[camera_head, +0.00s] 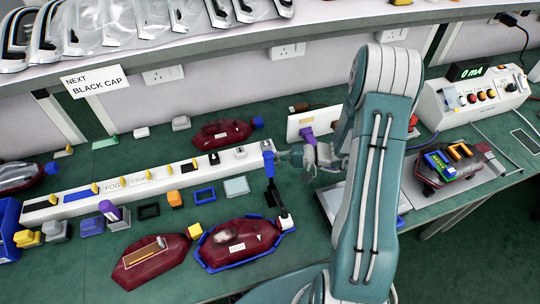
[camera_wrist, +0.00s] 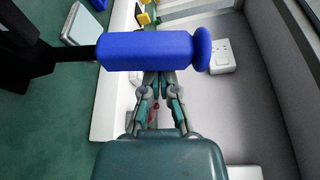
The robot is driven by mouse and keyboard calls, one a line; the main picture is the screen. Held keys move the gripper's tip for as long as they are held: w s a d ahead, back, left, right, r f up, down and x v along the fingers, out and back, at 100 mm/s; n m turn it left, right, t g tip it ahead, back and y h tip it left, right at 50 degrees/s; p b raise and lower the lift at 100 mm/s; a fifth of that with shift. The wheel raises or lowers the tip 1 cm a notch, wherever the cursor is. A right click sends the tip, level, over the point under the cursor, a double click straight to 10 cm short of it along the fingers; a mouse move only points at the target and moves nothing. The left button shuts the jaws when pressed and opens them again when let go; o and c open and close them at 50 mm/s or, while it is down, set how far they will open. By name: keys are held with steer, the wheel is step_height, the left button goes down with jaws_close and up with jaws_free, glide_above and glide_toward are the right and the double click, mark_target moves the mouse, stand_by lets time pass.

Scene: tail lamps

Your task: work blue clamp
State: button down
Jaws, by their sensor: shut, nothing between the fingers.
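The blue clamp's handle (camera_head: 268,164) stands upright on a black lever (camera_head: 273,195), above the right end of a blue-rimmed cradle (camera_head: 240,263) holding a dark red lamp (camera_head: 226,243). In the wrist view the blue handle (camera_wrist: 148,51) lies across the picture, with a flared end at right and the black lever at left. My gripper (camera_head: 287,156) is just right of the handle. Its fingers look shut and empty.
A long white strip (camera_head: 140,184) with several yellow pegs runs behind the clamp. Another red lamp (camera_head: 150,262) lies left of the cradle, and one (camera_head: 222,132) lies behind the strip. Several small coloured caps sit in front of it. A meter box (camera_head: 475,95) reading 0 mA stands right.

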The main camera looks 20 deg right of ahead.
steer(key=shift+s+r, duration=0.2)
steer(key=shift+s, duration=0.3)
steer(key=shift+s+r, duration=0.2)
steer(key=shift+s, duration=0.3)
steer(key=shift+s, duration=0.1)
